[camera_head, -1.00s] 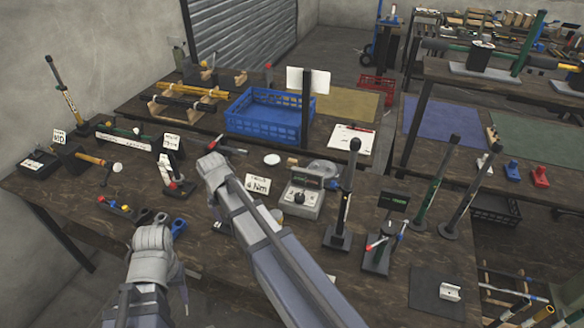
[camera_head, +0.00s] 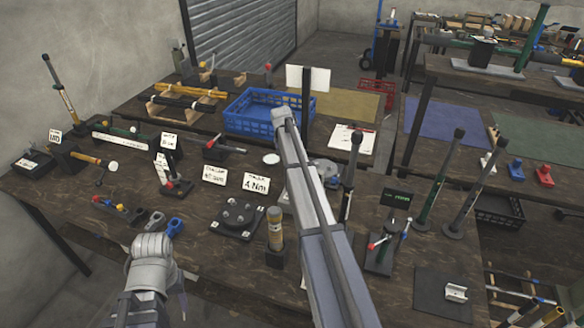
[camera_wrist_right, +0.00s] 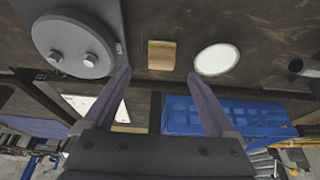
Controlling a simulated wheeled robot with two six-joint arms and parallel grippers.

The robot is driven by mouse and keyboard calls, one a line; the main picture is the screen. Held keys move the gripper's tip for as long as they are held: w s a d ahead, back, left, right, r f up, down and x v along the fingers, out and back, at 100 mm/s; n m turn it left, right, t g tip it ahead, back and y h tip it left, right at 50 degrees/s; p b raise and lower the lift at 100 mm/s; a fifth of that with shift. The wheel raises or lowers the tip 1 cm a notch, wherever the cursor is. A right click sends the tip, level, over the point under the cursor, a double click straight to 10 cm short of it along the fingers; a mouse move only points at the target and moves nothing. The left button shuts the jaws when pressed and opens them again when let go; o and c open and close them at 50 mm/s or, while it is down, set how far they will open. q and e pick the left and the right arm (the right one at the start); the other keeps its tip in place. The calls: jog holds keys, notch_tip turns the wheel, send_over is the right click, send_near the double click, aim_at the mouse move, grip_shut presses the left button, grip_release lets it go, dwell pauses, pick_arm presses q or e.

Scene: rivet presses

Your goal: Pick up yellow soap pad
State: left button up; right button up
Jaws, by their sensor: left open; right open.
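In the right wrist view the yellow soap pad (camera_wrist_right: 161,55) is a small tan-yellow block on the dark wooden bench. My right gripper (camera_wrist_right: 160,76) is open and empty; the pad lies ahead of it, in line with the gap between its fingers. The fingers do not touch the pad. In the head view the pad is hidden behind my right arm. My left gripper (camera_head: 150,256) is at the lower left over the bench's front edge, away from the pad. It is open; its fingertips are mostly hidden by its own wrist.
A white disc (camera_wrist_right: 217,59) lies to one side of the pad and a round grey fixture (camera_wrist_right: 72,45) to the other. A blue crate (camera_head: 250,113) stands behind.

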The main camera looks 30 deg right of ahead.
jog(key=shift+a+b+x, duration=0.15)
jog(key=shift+b+x, duration=1.15)
jog(key=shift+x, duration=0.25)
jog(key=shift+a+b+x, duration=0.1)
jog(key=shift+b+x, duration=1.15)
jog(key=shift+x, duration=0.3)
jog(key=shift+s, duration=0.1)
jog(key=shift+c, duration=0.4)
grip_shut()
